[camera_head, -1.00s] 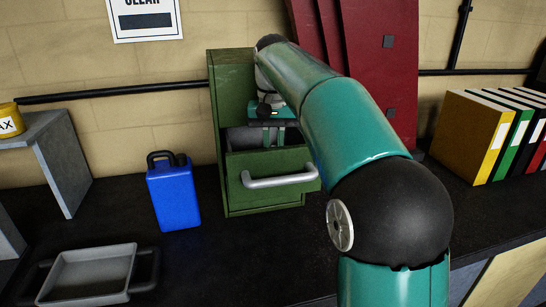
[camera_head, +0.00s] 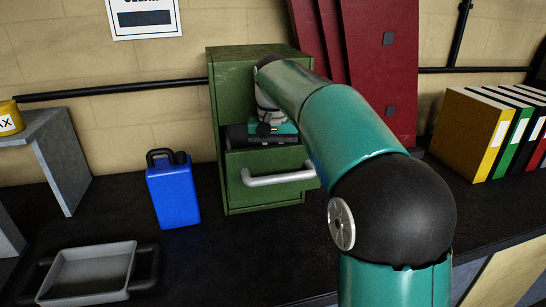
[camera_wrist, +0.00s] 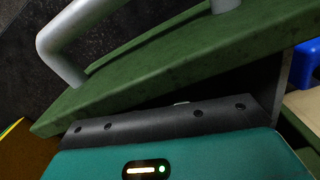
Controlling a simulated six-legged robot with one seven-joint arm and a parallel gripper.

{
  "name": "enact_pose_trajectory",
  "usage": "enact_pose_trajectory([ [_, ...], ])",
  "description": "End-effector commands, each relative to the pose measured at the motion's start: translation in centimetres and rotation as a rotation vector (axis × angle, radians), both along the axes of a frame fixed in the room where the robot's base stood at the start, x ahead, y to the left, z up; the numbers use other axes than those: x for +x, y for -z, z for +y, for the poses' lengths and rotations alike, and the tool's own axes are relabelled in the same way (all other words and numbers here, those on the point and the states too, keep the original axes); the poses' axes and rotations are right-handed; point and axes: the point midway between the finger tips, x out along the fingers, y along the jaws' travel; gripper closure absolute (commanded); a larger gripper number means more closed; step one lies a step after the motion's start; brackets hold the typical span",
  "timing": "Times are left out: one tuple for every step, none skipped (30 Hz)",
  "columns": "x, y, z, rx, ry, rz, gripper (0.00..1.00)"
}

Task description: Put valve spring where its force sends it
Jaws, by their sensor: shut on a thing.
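The fingertips are hidden below that edge, down toward the drawer's inside. My gripper is shut, but the valve spring in it cannot be made out. A small pale spot shows at the dark edge, too small to identify.
The drawer's grey handle (camera_head: 280,177) sticks out at the front. A blue canister (camera_head: 173,192) stands left of the cabinet. A grey tray (camera_head: 90,272) lies at the front left. Binders (camera_head: 470,135) stand at the right.

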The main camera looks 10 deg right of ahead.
Motion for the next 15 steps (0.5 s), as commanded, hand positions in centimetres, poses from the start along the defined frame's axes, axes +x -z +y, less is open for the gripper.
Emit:
enact_pose_trajectory([
  [0.01,0.00,0.00,0.000,0.000,0.000,0.80],
  [0.01,0.00,0.00,0.000,0.000,0.000,0.74],
  [0.01,0.00,0.00,0.000,0.000,0.000,0.66],
  [0.01,0.00,0.00,0.000,0.000,0.000,0.62],
  [0.01,0.00,0.00,0.000,0.000,0.000,0.62],
  [0.01,0.00,0.00,0.000,0.000,0.000,0.62],
  [0.01,0.00,0.00,0.000,0.000,0.000,0.62],
  [0.01,0.00,0.00,0.000,0.000,0.000,0.62],
  [0.01,-0.01,0.00,0.000,0.000,0.000,0.62],
  [0.01,0.00,0.00,0.000,0.000,0.000,0.62],
  [0.01,-0.01,0.00,0.000,0.000,0.000,0.62],
  [0.01,-0.05,0.00,0.000,0.000,0.000,0.62],
  [0.02,-0.12,0.00,0.000,0.000,0.000,0.62],
  [0.02,-0.24,0.00,0.000,0.000,0.000,0.62],
  [0.03,-0.48,-0.01,0.000,0.000,-0.001,0.62],
])
